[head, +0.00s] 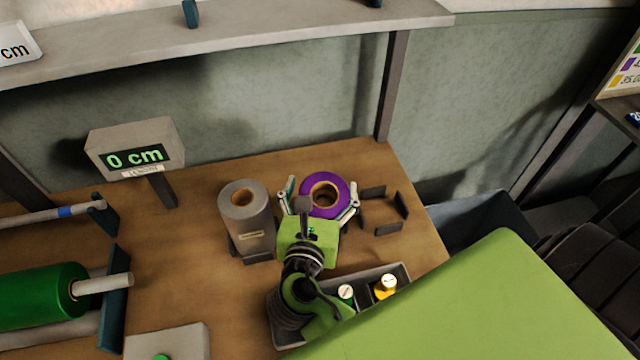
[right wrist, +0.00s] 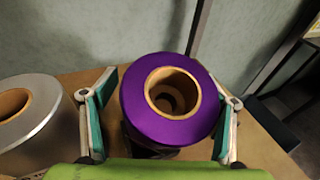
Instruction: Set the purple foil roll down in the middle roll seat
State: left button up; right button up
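The purple foil roll (head: 341,186) stands upright between the grey roll and an empty seat, where the middle seat would be; my gripper hides its base and most of that seat. In the right wrist view the purple roll (right wrist: 206,92) shows its brown core from above. My right gripper (head: 323,187) has one finger on each side of the roll. In the wrist view its fingers (right wrist: 168,105) are spread, with narrow gaps beside the roll, so it looks open around it. My left gripper is not in view.
A grey roll (head: 246,222) stands close on the left. Empty dark seat brackets (head: 389,229) stand on the right. A divided tray (head: 401,270) with small bottles lies in front. A display (head: 136,148) reading 0 cm and a green roll (head: 40,295) are at left.

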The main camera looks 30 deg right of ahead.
jog(key=shift+w+d, duration=0.1)
jog(key=shift+w, duration=0.35)
jog(key=shift+r, duration=0.25)
jog(key=shift+s+a+r+p, duration=0.15)
jog(key=shift+s+a+p, duration=0.25)
jog(key=shift+p, duration=0.1)
jog(key=p+v, duration=0.5)
jog(key=v, duration=0.6)
